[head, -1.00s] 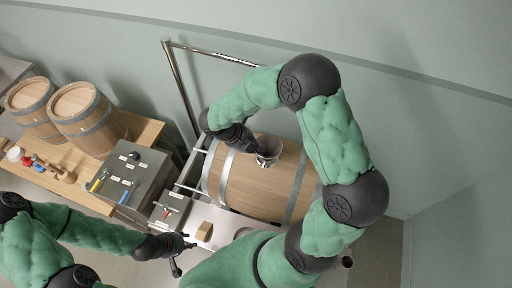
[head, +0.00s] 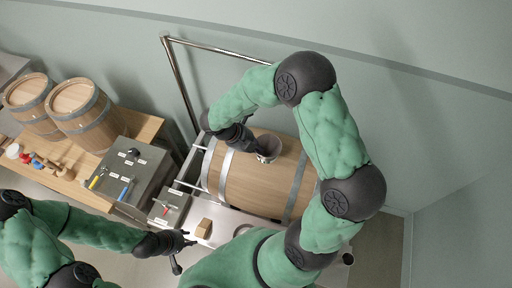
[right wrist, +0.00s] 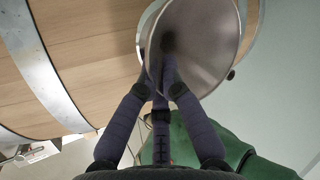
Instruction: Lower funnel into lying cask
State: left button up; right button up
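The lying cask (head: 250,183) is a wooden barrel with grey metal hoops, on its side on a stand; its staves and hoops also fill the left of the right wrist view (right wrist: 90,60). The metal funnel (head: 268,150) is over the upper side of the cask; its wide mouth shows in the right wrist view (right wrist: 205,45). My right gripper (head: 252,146) is shut on the funnel's rim, with fingers meeting at its near edge (right wrist: 165,78). Spout tip and bung hole are hidden, so I cannot tell whether the spout is inside. My left gripper (head: 184,252) is open and empty.
A small wooden block (head: 204,228) lies on the steel surface near my left gripper. A grey control box (head: 125,170) and a smaller one (head: 169,208) stand left of the cask. Two upright casks (head: 85,112) stand on a wooden bench. A metal rail (head: 180,85) rises behind.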

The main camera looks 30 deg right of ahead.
jog(key=o, duration=0.5)
jog(key=shift+c, duration=0.2)
jog(key=v, duration=1.2)
